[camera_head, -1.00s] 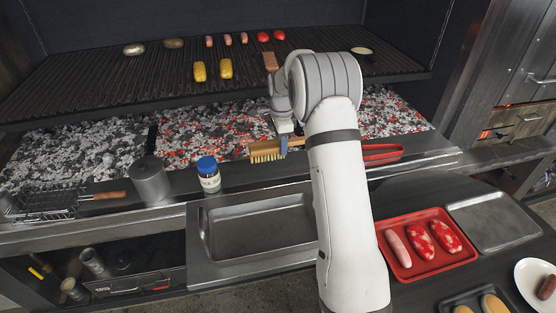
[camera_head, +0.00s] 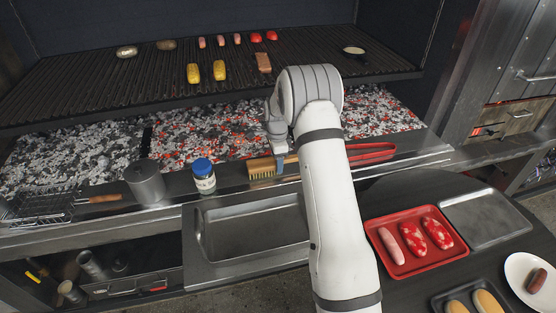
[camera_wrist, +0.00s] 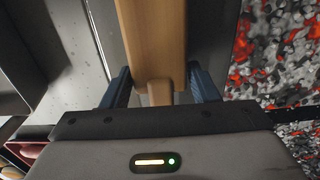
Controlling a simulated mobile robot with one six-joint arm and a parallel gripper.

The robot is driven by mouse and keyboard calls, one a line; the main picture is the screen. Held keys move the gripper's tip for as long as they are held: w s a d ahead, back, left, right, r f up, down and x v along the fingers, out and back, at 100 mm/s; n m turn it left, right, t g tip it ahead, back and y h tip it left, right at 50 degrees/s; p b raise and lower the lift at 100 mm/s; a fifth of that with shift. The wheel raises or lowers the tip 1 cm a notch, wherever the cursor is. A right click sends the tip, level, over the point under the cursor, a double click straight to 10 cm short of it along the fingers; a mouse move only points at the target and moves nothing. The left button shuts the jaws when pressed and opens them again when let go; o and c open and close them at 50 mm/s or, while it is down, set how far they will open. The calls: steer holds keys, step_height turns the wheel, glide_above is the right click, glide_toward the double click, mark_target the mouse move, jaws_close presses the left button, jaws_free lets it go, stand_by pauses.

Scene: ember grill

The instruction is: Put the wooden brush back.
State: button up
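The wooden brush (camera_head: 262,169) has pale bristles facing down. It is low at the metal ledge (camera_head: 232,185) in front of the coals, right of the blue-lidded jar; I cannot tell whether it touches the ledge. My gripper (camera_head: 279,166) is over it from above, a blue finger against its near side. My gripper looks shut on the brush. My arm hides part of the handle.
The blue-lidded jar (camera_head: 203,177) and a metal canister (camera_head: 146,182) stand left on the ledge. Red tongs (camera_head: 371,151) lie to the right. Glowing coals (camera_head: 210,133) lie behind, under the grill grate (camera_head: 100,82) with food. A metal basin (camera_head: 250,228) is in front.

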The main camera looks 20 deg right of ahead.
steer(key=o, duration=0.3)
steer(key=s+a+r+n+b, duration=0.1)
steer(key=s+r+n, duration=0.15)
steer(key=r, duration=0.65)
steer(key=s+r+n+b, duration=0.1)
steer(key=s+r, duration=0.2)
steer(key=r, duration=0.6)
steer(key=s+a+r+n+t, duration=0.1)
steer(key=s+r+n, duration=0.35)
steer(key=s, duration=0.65)
steer(key=s+a+r+n+t, duration=0.1)
steer(key=s+a+r+n, duration=0.3)
steer(key=s, duration=0.6)
steer(key=s+f+n, duration=0.1)
steer(key=s+n, duration=0.1)
steer(key=s, duration=0.2)
steer(key=s+d+f+n, duration=0.1)
steer(key=s+f+n, duration=0.1)
steer(key=s, duration=0.2)
steer(key=s+f+n+t, duration=0.1)
steer(key=s+n, duration=0.1)
steer(key=s, duration=0.2)
steer(key=shift+d+f, duration=0.15)
steer(key=shift+d, duration=0.15)
